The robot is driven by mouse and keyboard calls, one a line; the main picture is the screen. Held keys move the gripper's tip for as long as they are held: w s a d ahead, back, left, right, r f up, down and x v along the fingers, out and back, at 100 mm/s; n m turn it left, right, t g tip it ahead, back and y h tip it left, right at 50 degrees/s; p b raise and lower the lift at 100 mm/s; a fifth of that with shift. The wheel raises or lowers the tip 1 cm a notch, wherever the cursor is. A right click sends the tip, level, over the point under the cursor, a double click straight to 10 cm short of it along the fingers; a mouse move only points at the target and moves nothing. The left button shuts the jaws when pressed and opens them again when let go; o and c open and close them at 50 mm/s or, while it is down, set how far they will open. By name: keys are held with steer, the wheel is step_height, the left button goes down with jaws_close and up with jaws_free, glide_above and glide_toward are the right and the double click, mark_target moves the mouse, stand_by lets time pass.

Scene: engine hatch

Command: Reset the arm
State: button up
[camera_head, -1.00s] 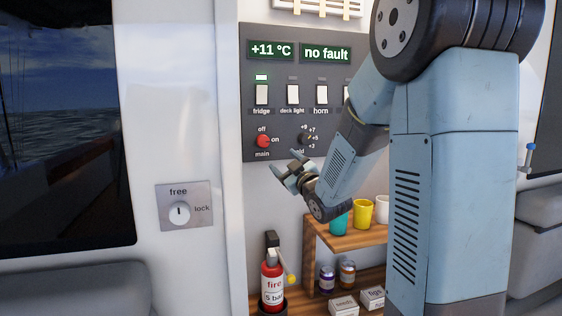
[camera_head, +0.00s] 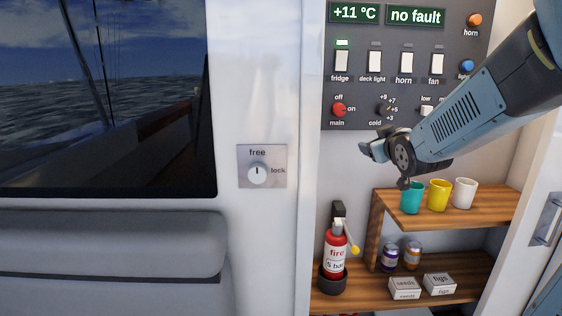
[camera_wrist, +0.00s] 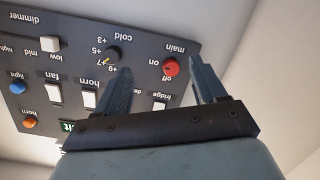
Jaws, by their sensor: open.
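The panel (camera_wrist: 75,62) appears upside down there, with the red main knob (camera_wrist: 170,67) close to the right finger. My forearm crosses the right side of the head view and hides part of the panel.
Below are wooden shelves (camera_head: 470,205) with teal (camera_head: 411,199), yellow (camera_head: 438,196) and white (camera_head: 464,193) cups, tins and boxes. A red fire extinguisher (camera_head: 335,250) stands left of them. A free/lock plate (camera_head: 261,166) is on the white wall. The area before the wall is clear.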

steer(key=s+a+f+m+g, duration=0.1)
steer(key=s+g, duration=0.4)
steer(key=s, duration=0.9)
steer(key=s+a+f+m+g, duration=0.1)
steer(key=s+f+m+g, duration=0.3)
steer(key=s, duration=0.9)
steer(key=shift+s+a+g+h, duration=0.3)
steer(key=shift+s+a+g, duration=0.1)
steer(key=shift+g, duration=0.2)
